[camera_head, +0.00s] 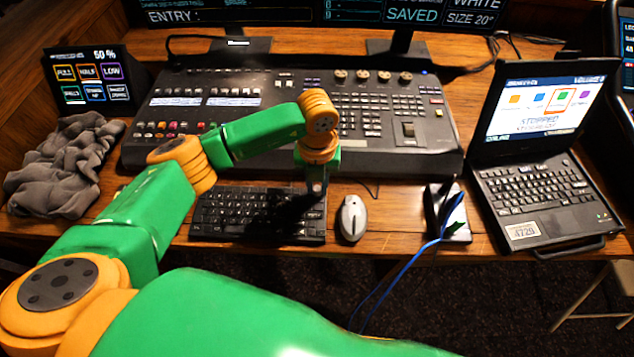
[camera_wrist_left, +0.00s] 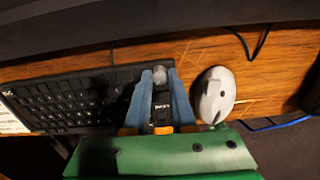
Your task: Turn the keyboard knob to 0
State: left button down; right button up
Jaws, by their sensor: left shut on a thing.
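The black keyboard (camera_head: 255,214) lies on the wooden desk in front of the mixing console; it also shows in the left wrist view (camera_wrist_left: 70,101). A small grey round knob (camera_wrist_left: 160,75) sits at the keyboard's upper right corner. My left gripper (camera_head: 316,188) reaches down over that corner. In the left wrist view its two blue fingers (camera_wrist_left: 161,86) stand on either side of the knob and are shut on it. The knob's marking and pointer cannot be read. My right gripper is not in view.
A white and grey mouse (camera_head: 352,219) lies just right of the keyboard. The mixing console (camera_head: 400,150) stands behind. A dark box (camera_head: 447,212) with blue cables, an open laptop (camera_head: 545,190) and, at the left, a crumpled grey cloth (camera_head: 65,170) are on the desk.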

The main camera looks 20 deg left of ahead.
aim_at(317, 189)
pick_arm(q)
jog(key=shift+n, duration=0.3)
dwell(0.4)
jog(key=c, duration=0.7)
grip_release()
notch_tip(317, 189, up, 7)
jog(key=shift+r+b, duration=0.1)
jog(key=shift+b, duration=0.6)
jog(key=shift+s, duration=0.1)
